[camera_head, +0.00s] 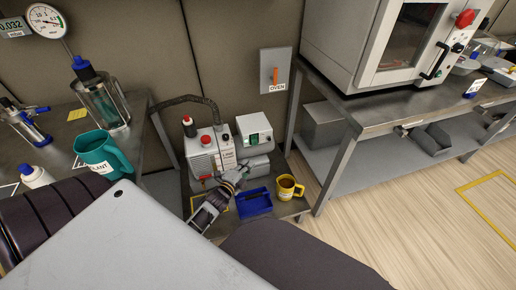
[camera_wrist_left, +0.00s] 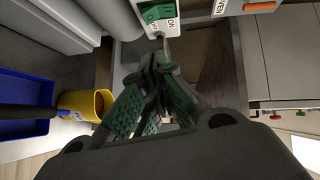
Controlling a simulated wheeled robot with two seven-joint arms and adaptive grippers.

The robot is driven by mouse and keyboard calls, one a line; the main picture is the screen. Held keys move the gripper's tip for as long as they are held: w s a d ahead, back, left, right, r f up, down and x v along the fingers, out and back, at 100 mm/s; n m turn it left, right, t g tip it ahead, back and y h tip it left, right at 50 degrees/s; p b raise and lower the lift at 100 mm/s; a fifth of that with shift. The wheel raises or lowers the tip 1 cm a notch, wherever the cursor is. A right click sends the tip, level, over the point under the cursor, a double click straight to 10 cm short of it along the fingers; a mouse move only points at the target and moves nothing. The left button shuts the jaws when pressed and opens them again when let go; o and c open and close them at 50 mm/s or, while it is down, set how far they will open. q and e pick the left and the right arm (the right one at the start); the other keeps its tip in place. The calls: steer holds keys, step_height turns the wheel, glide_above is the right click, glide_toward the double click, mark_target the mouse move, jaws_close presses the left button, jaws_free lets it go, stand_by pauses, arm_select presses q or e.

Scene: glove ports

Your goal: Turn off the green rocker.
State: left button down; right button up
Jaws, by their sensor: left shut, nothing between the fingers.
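The green rocker (camera_head: 254,139) is on the front of a small white box (camera_head: 246,125) on a low stand, beside a pump. In the left wrist view the rocker (camera_wrist_left: 157,12) is at the top edge, partly cut off, with a printed label next to it. Which way it is tipped I cannot tell. My left gripper (camera_head: 238,174) is shut and empty, in front of the pump and below-left of the rocker in the head view. Its fingers (camera_wrist_left: 157,75) point toward the box in the wrist view, with a visible gap to the rocker. My right gripper is not in view.
A blue tray (camera_head: 254,204) and a yellow mug (camera_head: 288,188) stand close to my left gripper. The white pump (camera_head: 208,150) with a red switch is just behind it. An orange-handled OVEN switch (camera_head: 276,72) is on the wall. A teal jug (camera_head: 103,152) stands on the left bench.

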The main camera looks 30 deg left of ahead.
mark_target(254, 140)
arm_select(q)
steer(key=shift+w, duration=0.15)
